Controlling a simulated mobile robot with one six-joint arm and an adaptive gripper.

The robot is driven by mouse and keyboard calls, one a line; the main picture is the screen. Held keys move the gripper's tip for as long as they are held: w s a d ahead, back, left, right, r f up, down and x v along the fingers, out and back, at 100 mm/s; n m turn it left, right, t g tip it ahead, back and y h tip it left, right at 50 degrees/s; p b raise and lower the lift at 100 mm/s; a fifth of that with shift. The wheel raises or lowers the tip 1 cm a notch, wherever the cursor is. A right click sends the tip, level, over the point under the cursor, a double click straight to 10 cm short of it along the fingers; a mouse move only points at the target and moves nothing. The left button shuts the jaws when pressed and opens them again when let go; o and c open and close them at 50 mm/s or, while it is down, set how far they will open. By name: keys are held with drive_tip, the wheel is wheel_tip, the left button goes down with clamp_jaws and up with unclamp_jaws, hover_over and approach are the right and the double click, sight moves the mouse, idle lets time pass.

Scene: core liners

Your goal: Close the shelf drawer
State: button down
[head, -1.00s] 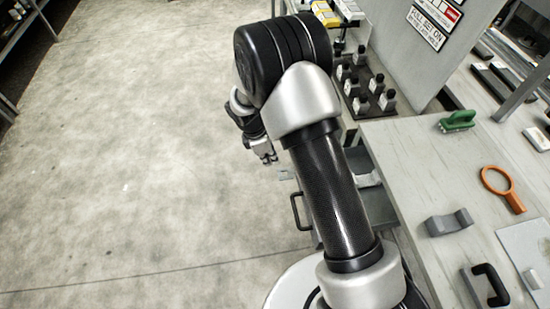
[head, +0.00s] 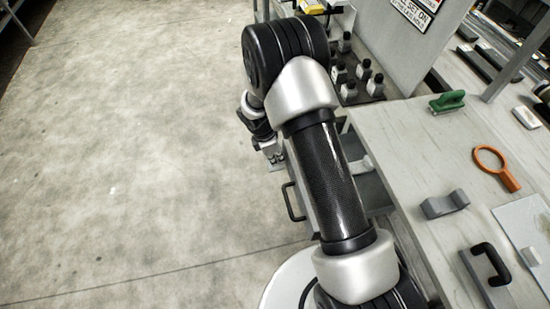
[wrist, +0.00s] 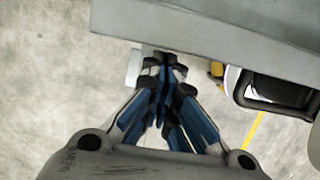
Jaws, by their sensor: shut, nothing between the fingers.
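The shelf drawer stands out from the left side of the grey workbench, partly hidden behind my arm. Its grey front (head: 304,190) carries a black bar handle (head: 291,203). My gripper (head: 273,160) is low beside the drawer's far front corner, beyond the handle. In the wrist view my gripper's blue-sided fingers (wrist: 166,75) are together and empty. Their tips are close to a flat grey panel (wrist: 220,30), which looks like part of the drawer. I cannot tell whether they touch it.
The benchtop (head: 400,150) holds a green-handled tool (head: 447,101), an orange ring tool (head: 497,168), a grey bracket (head: 445,204) and a black handle (head: 486,264). Several small bottles (head: 358,75) stand on a black rack behind. The concrete floor (head: 130,160) to the left is clear.

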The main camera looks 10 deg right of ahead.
drive_tip(key=shift+d, duration=0.1)
drive_tip(key=d+p, duration=0.5)
drive_tip(key=d, duration=1.9)
drive_tip(key=shift+d, duration=0.35)
drive_tip(key=a, duration=0.3)
drive_tip(key=shift+w+a, duration=0.1)
drive_tip(key=shift+a, duration=0.2)
drive_tip(key=p+v, duration=0.2)
drive_tip(key=v, duration=0.8)
drive_tip(key=shift+a+p, duration=0.3)
drive_tip(key=shift+p, duration=0.05)
